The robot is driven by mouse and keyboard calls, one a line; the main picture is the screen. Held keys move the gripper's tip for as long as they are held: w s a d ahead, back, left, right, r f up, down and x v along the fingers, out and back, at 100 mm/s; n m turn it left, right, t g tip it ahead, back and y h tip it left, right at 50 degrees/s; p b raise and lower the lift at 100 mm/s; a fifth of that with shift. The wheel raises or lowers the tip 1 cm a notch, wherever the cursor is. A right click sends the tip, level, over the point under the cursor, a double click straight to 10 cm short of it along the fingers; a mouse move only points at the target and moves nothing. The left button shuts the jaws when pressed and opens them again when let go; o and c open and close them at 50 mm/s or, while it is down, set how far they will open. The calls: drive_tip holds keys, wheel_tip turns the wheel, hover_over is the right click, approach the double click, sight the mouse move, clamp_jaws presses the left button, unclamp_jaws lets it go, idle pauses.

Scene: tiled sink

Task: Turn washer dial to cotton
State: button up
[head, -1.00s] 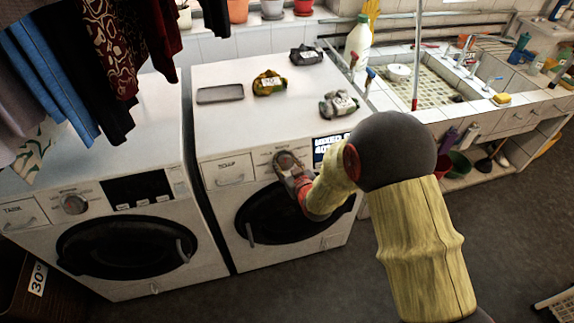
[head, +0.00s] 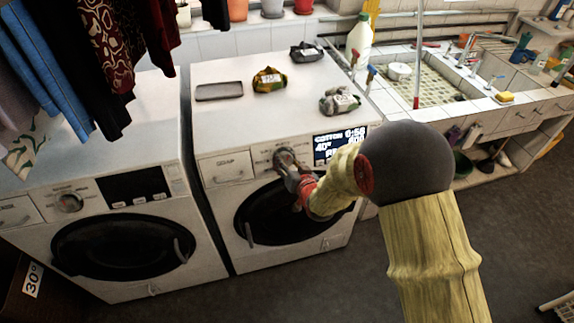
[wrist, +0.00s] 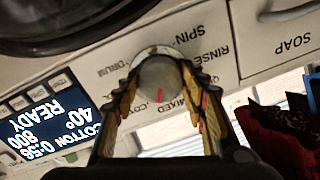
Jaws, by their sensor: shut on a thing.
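The washer dial (wrist: 158,78) is a round grey knob with a red mark on the right-hand washer (head: 212,140). My gripper (head: 286,160) is at the dial, its two fingers on either side of it; in the wrist view my gripper (wrist: 160,92) is closed around the knob. The washer display (wrist: 42,125) appears upside down in the wrist view and reads COTTON 0:56, 40°, 800, READY. In the head view the display (head: 338,145) also shows COTTON and is partly hidden by my arm. Labels SPIN, RINSE, DRUM and MIXED show around the dial.
A second washer (head: 100,215) stands to the left. A grey tray (head: 219,91) and several small bundles (head: 268,80) lie on the right washer's top. A white bottle (head: 359,40) stands beside the sink (head: 425,80). Clothes (head: 80,60) hang at upper left.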

drive_tip(key=shift+f+m+b, duration=0.1)
drive_tip(key=shift+m+b, duration=0.3)
drive_tip(key=shift+m, duration=0.8)
drive_tip(key=o, duration=1.2)
drive_tip(key=v, duration=1.2)
drive_tip(key=shift+f, duration=0.1)
